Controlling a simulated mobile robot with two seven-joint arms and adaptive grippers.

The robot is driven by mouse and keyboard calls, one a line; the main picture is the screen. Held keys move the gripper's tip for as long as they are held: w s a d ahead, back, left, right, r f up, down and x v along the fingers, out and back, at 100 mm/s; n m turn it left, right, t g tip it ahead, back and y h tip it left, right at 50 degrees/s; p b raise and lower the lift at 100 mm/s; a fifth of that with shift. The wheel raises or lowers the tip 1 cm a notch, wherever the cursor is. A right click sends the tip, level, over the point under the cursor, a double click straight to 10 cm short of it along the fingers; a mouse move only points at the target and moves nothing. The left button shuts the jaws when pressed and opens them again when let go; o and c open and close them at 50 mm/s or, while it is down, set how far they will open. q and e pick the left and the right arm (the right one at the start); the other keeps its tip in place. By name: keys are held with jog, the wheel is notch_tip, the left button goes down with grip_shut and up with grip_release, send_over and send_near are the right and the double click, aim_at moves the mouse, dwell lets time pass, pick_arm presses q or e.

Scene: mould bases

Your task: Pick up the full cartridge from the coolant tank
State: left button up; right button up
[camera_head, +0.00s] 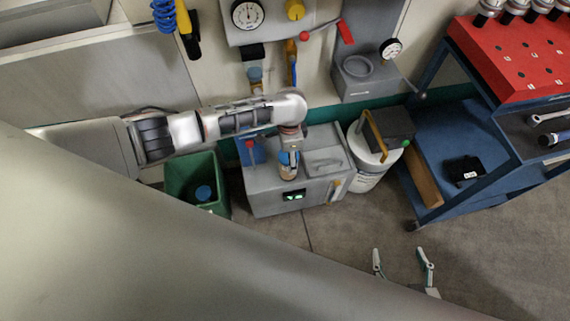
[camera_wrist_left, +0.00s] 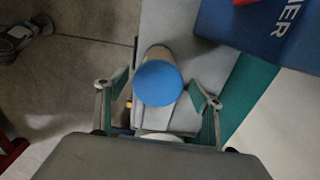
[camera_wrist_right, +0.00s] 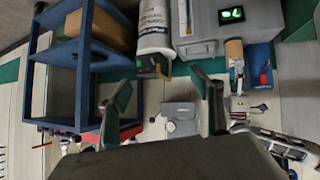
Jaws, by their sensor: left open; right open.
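The coolant tank (camera_head: 270,203) is a grey box with a green-lit display on the floor by the wall. A cartridge (camera_head: 287,174) with a tan body and a blue cap stands at its top; the cap faces the camera in the left wrist view (camera_wrist_left: 158,83). My left gripper (camera_wrist_left: 158,92) is open, with one finger on either side of the cartridge and visible gaps between. In the head view its fingers are largely hidden by the wrist. My right gripper (camera_head: 402,268) is open and empty over the floor; it also shows in the right wrist view (camera_wrist_right: 163,95).
A green bin (camera_head: 180,182) with a blue-topped item inside stands left of the tank. A white drum (camera_head: 366,180) stands right of it. A blue cart (camera_head: 440,200) with a red top block (camera_head: 510,65) is at the right. The floor in front is clear.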

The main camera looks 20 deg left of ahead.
pick_arm(q)
notch_tip(320, 180, down, 3)
jog(key=shift+s+d+f+b, duration=0.1)
jog(key=shift+s+b, duration=0.05)
jog(key=shift+b, duration=0.4)
jog(key=shift+f, duration=0.3)
jog(key=f, duration=0.1)
jog(key=f+b, duration=0.2)
jog(key=f, duration=0.1)
jog(key=shift+s, duration=0.3)
jog(key=shift+w+f, duration=0.1)
jog(key=shift+w, duration=0.05)
jog(key=shift+w+r, duration=0.15)
jog(key=shift+r, duration=0.15)
jog(key=c, duration=1.5)
jog(key=shift+r, duration=0.1)
jog(key=shift+c, duration=0.4)
pick_arm(e)
jog(key=shift+w+a+f, duration=0.25)
jog(key=shift+a+f, duration=0.1)
